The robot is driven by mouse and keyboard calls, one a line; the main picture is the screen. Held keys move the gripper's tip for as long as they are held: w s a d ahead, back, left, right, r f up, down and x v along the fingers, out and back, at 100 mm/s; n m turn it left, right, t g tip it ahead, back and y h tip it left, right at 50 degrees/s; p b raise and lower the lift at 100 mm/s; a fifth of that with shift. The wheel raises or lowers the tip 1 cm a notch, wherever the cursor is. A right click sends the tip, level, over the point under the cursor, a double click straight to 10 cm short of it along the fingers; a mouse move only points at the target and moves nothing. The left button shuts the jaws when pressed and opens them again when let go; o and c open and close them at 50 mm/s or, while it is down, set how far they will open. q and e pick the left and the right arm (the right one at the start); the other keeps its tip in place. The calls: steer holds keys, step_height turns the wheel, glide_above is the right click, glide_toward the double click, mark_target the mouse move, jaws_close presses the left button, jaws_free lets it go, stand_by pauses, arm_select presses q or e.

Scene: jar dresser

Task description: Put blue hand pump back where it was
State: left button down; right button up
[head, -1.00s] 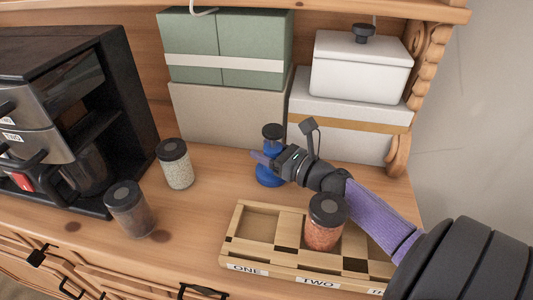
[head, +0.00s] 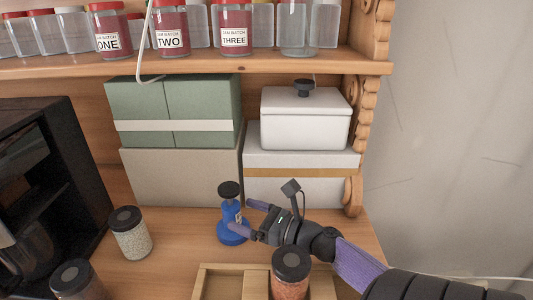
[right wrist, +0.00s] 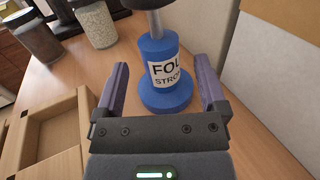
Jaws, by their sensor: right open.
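The blue hand pump (head: 232,232) stands upright on the dresser top, in front of the boxes, with a black knob on top. In the right wrist view the pump (right wrist: 160,92) shows a white label and a wide round base. My right gripper (head: 246,217) is open, and its two purple fingers point at the pump. My left gripper is not in view.
A wooden tray (head: 233,271) holds a jar of red contents (head: 290,277) near my right arm. A white-grain jar (head: 131,236) and a dark jar (head: 75,281) stand left. Boxes (head: 180,177) line the back. The shelf above holds labelled jars (head: 170,29).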

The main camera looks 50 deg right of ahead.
steer(key=v, duration=0.6)
steer(key=shift+s, duration=0.25)
